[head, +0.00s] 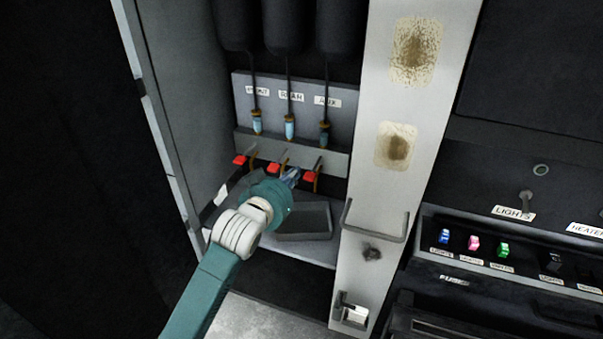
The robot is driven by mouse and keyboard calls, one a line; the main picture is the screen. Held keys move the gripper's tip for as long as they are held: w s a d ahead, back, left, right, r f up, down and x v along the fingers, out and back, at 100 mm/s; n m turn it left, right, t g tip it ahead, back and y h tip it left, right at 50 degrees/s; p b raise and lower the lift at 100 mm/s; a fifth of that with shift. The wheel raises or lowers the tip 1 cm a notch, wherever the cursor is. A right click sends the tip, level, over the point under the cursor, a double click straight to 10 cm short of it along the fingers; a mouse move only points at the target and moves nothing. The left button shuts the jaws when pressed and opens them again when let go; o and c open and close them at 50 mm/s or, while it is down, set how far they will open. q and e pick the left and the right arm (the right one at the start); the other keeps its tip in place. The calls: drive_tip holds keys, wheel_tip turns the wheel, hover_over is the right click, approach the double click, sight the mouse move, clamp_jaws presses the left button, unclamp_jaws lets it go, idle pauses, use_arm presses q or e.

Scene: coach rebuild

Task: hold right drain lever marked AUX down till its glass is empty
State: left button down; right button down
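Three drain levers with red ends stand in a row inside the open cabinet. The right one, the AUX lever (312,176), is below the label that seems to read AUX (328,101). Its glass (324,134) looks darker than the other two; its fill level is too small to tell. My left gripper (291,177) is just left of the AUX lever's red end, close to it; I cannot tell whether they touch. Its fingers are small and partly hidden by the wrist, so open or shut is unclear. My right gripper is not in view.
The middle lever (275,169) and left lever (240,160) are close beside. A grey tray (304,220) lies below. A pale post (386,180) with a handle (375,234) bounds the cabinet on the right. A switch panel (500,249) is farther right.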

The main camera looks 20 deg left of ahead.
use_arm(q)
drive_tip(key=shift+w, duration=0.15)
drive_tip(key=p+x, duration=0.2)
drive_tip(key=x, duration=0.7)
drive_tip(key=p, duration=0.1)
approach(315, 167)
drive_tip(key=shift+w+a+r, duration=0.1)
drive_tip(key=shift+w+r, duration=0.05)
drive_tip(key=shift+w, duration=0.45)
drive_tip(key=shift+w+a+r, duration=0.1)
drive_tip(key=shift+w+r, duration=0.05)
drive_tip(key=shift+w, duration=0.5)
